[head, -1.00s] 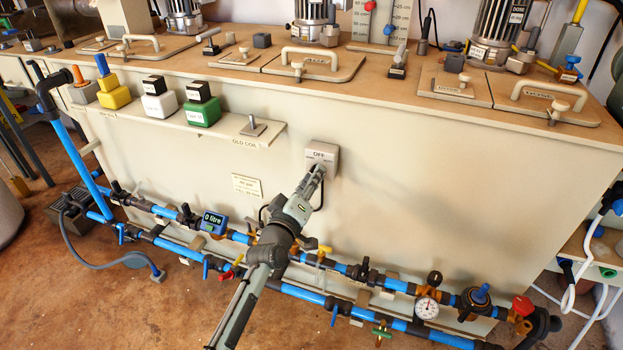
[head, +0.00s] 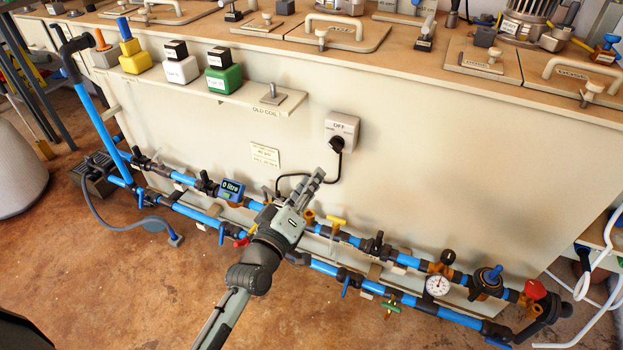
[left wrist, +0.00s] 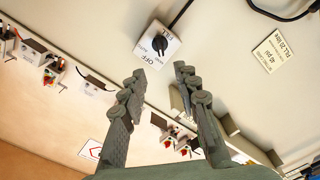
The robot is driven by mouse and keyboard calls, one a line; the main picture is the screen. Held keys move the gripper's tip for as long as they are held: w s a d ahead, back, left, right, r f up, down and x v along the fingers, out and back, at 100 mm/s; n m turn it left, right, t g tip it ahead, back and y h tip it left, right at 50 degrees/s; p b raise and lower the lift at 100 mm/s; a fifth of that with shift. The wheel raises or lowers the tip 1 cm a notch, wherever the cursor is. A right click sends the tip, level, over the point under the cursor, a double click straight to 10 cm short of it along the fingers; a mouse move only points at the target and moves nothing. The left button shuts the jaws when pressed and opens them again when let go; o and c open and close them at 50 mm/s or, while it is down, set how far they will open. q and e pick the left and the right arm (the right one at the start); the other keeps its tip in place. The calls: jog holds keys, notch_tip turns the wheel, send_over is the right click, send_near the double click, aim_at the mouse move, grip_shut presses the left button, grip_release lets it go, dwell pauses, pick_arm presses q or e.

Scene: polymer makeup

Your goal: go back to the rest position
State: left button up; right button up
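My left gripper (head: 309,185) is in front of the beige tank wall, below and to the left of the switch box (head: 341,128) marked OFF, and apart from it. In the left wrist view my left gripper (left wrist: 160,75) has its two fingers spread with nothing between them. The switch box (left wrist: 158,42) with its black knob shows beyond the fingertips there. My right gripper is not in any view.
Blue pipes (head: 325,270) with valves and a gauge (head: 438,285) run low along the tank, close to my left arm. A shelf (head: 240,97) holds white and green containers. Lids with handles cover the tank top. The brown floor (head: 150,285) is open at the lower left.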

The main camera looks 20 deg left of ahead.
pick_arm(q)
jog(key=s+f+m+g+h, duration=0.1)
jog(key=s+f+m+g, duration=0.35)
jog(key=f, duration=0.35)
jog(key=s+f+m+g, duration=0.4)
jog(key=s+f, duration=0.1)
jog(key=f, duration=0.2)
jog(key=s+a+f+m+g+y, duration=0.1)
jog(key=s+a+f+g, duration=0.2)
jog(key=s, duration=0.3)
jog(key=s+a+f+m+g+y, duration=0.2)
jog(key=s+a+f+g, duration=0.1)
jog(key=s, duration=0.4)
jog(key=shift+s+a+f+p, duration=0.2)
jog(key=shift+a+f+p, duration=0.05)
jog(key=shift+f+p, duration=0.2)
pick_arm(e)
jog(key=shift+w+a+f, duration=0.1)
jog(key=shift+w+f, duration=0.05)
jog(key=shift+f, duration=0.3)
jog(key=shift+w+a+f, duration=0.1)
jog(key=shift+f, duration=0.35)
